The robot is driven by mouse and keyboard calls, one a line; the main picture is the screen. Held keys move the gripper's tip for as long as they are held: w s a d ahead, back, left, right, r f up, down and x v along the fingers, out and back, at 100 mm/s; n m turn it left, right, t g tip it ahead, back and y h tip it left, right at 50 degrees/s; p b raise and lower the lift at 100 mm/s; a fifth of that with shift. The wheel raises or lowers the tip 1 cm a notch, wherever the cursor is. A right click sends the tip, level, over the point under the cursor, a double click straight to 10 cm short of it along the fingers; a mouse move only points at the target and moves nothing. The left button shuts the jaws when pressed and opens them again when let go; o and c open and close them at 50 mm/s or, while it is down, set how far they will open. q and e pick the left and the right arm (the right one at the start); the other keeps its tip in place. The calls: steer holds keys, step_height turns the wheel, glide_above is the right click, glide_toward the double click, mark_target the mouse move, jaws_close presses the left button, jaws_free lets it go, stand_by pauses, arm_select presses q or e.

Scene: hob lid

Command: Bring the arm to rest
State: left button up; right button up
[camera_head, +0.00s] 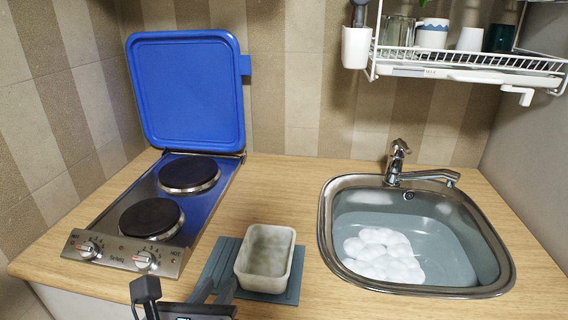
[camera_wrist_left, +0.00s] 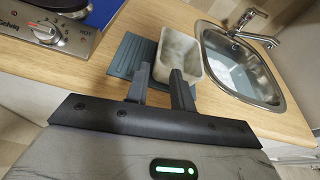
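The blue hob lid (camera_head: 186,92) stands raised against the wall behind the two-plate hob (camera_head: 120,250). My right gripper is in neither view.
The sink (camera_head: 330,235) at the right holds water and white foam, with a tap (camera_head: 397,160) behind it. A wire shelf (camera_head: 465,60) with cups hangs above. The wooden counter (camera_head: 280,190) between hob and sink is bare behind the tub.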

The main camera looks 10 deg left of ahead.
arm_select(q)
steer(key=s+a+f+n+g, duration=0.3)
steer(key=s+f+n+g, duration=0.35)
steer(key=n, duration=1.05)
steer(key=s+a+f+n+g, duration=0.35)
steer(key=s+f+n, duration=0.5)
steer(key=n, duration=0.75)
steer(key=w+d+f+t+h, duration=0.2)
steer(key=w+d+f+t, duration=0.3)
steer(key=w+f, duration=0.2)
step_height(320, 180, down, 2)
steer(key=shift+d+m+t, duration=0.2)
steer(key=shift+m+t, duration=0.2)
